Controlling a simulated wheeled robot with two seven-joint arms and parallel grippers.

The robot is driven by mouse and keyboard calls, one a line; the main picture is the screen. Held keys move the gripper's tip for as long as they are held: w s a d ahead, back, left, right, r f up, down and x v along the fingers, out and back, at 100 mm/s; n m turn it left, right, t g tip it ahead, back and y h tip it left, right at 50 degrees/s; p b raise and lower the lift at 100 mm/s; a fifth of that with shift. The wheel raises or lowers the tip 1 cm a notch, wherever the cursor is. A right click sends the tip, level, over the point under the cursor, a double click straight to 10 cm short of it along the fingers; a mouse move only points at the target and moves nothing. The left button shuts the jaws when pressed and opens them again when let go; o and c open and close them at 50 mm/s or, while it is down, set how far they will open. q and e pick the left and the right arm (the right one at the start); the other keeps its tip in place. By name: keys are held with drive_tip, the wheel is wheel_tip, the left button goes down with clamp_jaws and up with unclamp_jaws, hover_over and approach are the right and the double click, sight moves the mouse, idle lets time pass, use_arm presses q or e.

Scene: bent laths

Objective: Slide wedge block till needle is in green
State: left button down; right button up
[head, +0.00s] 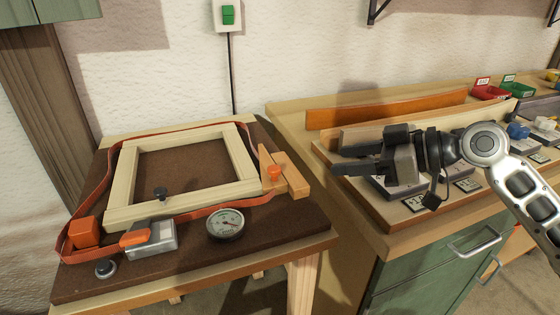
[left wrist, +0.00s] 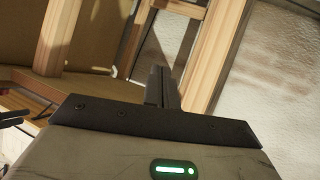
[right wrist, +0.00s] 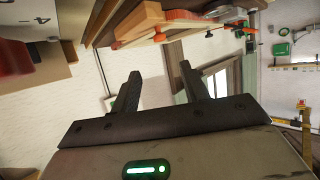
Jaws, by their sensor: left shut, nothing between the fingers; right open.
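Two light-wood wedge pieces, the wedge block (head: 292,176) among them, lie at the right side of the pale wooden frame (head: 183,207). An orange strap (head: 90,205) runs around the frame. My right gripper (head: 338,160) is open and empty, right of the wedges and apart from them; its spread fingers also show in the right wrist view (right wrist: 161,70). My left gripper (left wrist: 162,86) is shut and empty, outside the head view.
A grey box with an orange lever (head: 150,240) and an orange corner block (head: 84,232) sit at the front left of the brown board. A curved orange lath (head: 388,108) stands on the right bench, behind my right gripper. Red (head: 490,92) and green (head: 517,89) bins stand farther right.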

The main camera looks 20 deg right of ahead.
sight(276, 168)
drive_tip(key=p+x, duration=0.1)
drive_tip(key=x, duration=1.3)
drive_tip(key=shift+f, duration=0.1)
clamp_jaws()
